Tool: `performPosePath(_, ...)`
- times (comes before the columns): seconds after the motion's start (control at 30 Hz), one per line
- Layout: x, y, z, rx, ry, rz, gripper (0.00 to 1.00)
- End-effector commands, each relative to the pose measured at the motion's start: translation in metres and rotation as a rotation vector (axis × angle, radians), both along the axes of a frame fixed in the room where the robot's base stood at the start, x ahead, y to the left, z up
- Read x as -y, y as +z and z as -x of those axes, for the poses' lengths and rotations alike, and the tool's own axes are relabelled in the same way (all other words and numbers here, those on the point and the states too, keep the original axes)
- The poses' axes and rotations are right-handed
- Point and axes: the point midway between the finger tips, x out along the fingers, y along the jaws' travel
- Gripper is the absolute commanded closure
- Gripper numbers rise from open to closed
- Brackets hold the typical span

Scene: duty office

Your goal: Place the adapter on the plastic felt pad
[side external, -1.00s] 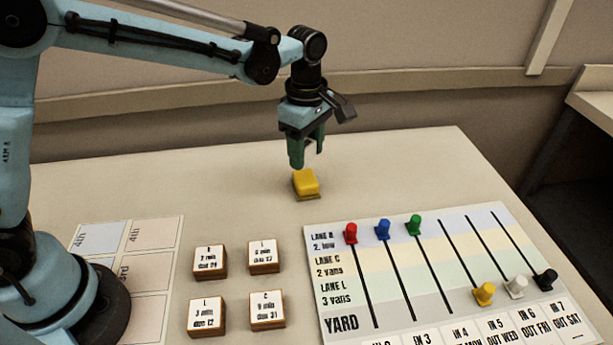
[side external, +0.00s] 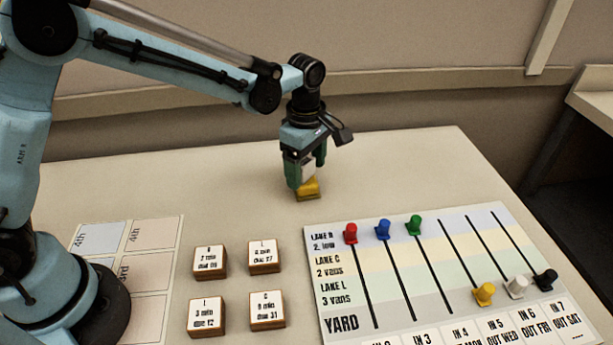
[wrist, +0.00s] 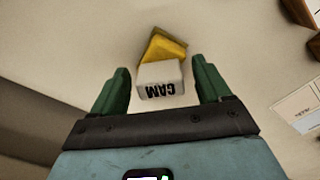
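A white block marked "CAM" (wrist: 160,82), which I take to be the adapter, sits between my fingers in the wrist view. Narrow gaps show on both sides of it. My gripper (wrist: 161,75) looks open around it. In the side view the white block (side external: 308,172) is just above the yellow block (side external: 310,187), apparently resting on it; the contact is partly hidden by a finger. My gripper (side external: 306,178) is low there. The yellow block (wrist: 162,47) has a darker olive base and is partly covered by the white block. I cannot tell surely which part is the felt pad.
The planning board (side external: 405,265) with coloured pegs lies to the front right. Several labelled wooden blocks (side external: 210,260) stand in front. A card grid (side external: 135,240) lies at left. The table around the yellow block is clear.

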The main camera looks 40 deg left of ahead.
Motion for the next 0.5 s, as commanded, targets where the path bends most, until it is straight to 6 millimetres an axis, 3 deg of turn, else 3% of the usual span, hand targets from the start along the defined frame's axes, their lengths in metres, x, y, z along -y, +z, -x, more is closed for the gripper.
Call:
performPosePath(0.33, 0.0, 0.004, 0.0, 0.0, 0.0, 0.0, 0.22)
performPosePath(0.5, 0.0, 0.024, 0.0, 0.0, 0.0, 0.0, 0.22)
